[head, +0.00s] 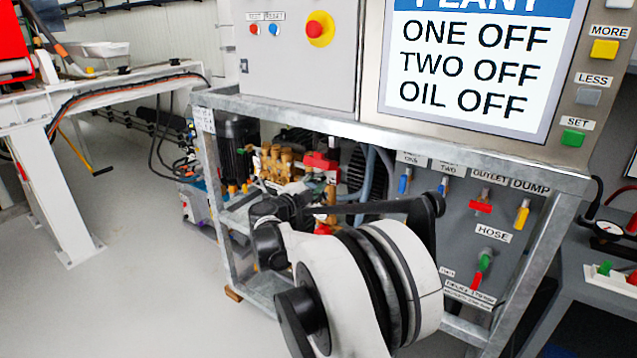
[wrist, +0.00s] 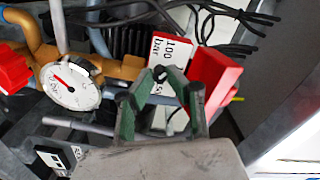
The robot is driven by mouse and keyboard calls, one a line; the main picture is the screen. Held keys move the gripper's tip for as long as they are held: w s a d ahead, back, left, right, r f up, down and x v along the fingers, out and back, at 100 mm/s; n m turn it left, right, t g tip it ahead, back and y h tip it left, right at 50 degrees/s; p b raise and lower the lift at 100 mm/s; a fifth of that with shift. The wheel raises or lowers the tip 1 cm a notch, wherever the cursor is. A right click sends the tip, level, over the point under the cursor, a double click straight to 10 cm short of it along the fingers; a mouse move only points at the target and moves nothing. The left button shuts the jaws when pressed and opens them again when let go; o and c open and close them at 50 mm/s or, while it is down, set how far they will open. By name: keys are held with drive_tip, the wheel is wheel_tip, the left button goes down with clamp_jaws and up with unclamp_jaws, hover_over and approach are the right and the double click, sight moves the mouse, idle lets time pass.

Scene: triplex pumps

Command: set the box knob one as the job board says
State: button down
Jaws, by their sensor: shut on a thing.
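My gripper (wrist: 163,78) shows in the wrist view with its green-padded fingers drawn together at the tips. A small dark round piece (wrist: 160,72) shows between the tips; I cannot tell whether it is box knob one. In the head view my gripper (head: 290,205) reaches into the frame below the screen, mostly hidden by my own wrist. A red block (wrist: 214,78) and a white label reading "100 bar" (wrist: 172,50) are just beyond the fingers. The screen (head: 465,75) reads ONE OFF, TWO OFF, OIL OFF. I cannot make out a job board.
A white dial gauge (wrist: 72,82) and brass pipework sit left of the fingers, with black cables above. The galvanised frame (head: 400,140) surrounds the pumps. A valve panel (head: 455,215) stands right of my arm. Floor at left (head: 150,230) is clear.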

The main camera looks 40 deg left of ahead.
drive_tip(key=shift+n, duration=0.4)
drive_tip(key=c, duration=1.7)
unclamp_jaws()
drive_tip(key=s, duration=0.8)
drive_tip(key=s+d, duration=0.1)
drive_tip(key=s, duration=0.3)
